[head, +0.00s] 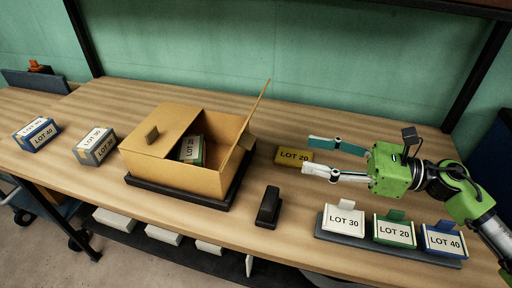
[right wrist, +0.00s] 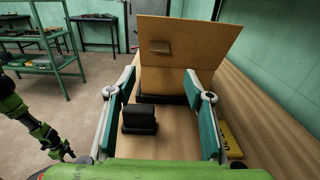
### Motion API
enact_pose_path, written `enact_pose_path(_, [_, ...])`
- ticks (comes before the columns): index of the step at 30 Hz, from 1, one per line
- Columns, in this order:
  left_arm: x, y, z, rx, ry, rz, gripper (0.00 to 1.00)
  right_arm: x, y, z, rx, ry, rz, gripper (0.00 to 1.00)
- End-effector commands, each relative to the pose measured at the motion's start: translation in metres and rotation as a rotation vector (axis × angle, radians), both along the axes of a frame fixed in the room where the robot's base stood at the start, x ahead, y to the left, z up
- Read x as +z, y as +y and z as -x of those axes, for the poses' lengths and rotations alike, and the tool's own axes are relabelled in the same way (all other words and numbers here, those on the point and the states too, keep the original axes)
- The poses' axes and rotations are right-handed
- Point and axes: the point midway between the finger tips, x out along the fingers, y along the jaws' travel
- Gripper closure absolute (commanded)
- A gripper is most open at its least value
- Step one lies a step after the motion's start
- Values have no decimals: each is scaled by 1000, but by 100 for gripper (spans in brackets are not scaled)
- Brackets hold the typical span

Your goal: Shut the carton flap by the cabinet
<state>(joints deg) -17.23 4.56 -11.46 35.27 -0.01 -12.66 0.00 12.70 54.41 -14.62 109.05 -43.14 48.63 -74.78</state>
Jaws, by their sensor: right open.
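The brown carton (head: 175,175) stands on a black base (head: 190,196) on the bench. Its left flap (head: 165,130) lies flat over the opening and bears a small tab (head: 152,134). Its right flap (head: 255,108) stands up and looks nearly edge-on in the head view. In the right wrist view this raised flap (right wrist: 188,45) faces me as a broad panel with a tab (right wrist: 159,47). A LOT box (head: 192,149) shows inside the carton. My right gripper (head: 321,156) is open and empty, right of the carton and apart from the flap.
A black block (head: 268,207) stands between carton and front edge. A yellow LOT 20 box (head: 293,157) lies beside my right gripper's fingers. A grey tray (head: 330,238) with labelled boxes is front right. Two LOT boxes (head: 36,134) (head: 95,146) sit left of the carton.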

Motion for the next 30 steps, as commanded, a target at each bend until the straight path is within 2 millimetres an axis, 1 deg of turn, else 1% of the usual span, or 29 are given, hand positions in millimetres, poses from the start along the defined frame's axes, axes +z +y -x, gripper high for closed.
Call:
enact_pose_path(1, [5, -1, -3, 0, -5, 1, 60, 4, 5, -2, 1, -2, -2, 53])
enact_pose_path(5, [16, -1, -6, 0, -11, 2, 60, 7, 25, -7, 3, -2, -3, 53])
enact_pose_path(6, [20, -1, -6, 0, -11, 2, 60, 8, 33, -10, 3, -2, -5, 53])
enact_pose_path(12, [37, -1, -6, 0, -11, 2, 60, 8, 75, -24, 4, 0, -4, 53])
enact_pose_path(15, [44, -1, -6, 0, -11, 2, 60, 7, 94, -30, 3, 0, -4, 53])
enact_pose_path(18, [50, -1, -6, 0, -10, 2, 60, 6, 108, -35, 2, 0, -2, 53])
enact_pose_path(21, [53, -1, -5, 0, -9, 2, 60, 4, 119, -38, 2, 0, -2, 53])
enact_pose_path(24, [54, -1, -4, 0, -8, 2, 60, 3, 125, -40, 1, 0, -1, 53])
enact_pose_path(30, [54, -1, -4, 0, -7, 1, 60, 1, 128, -41, 1, 0, 0, 53])
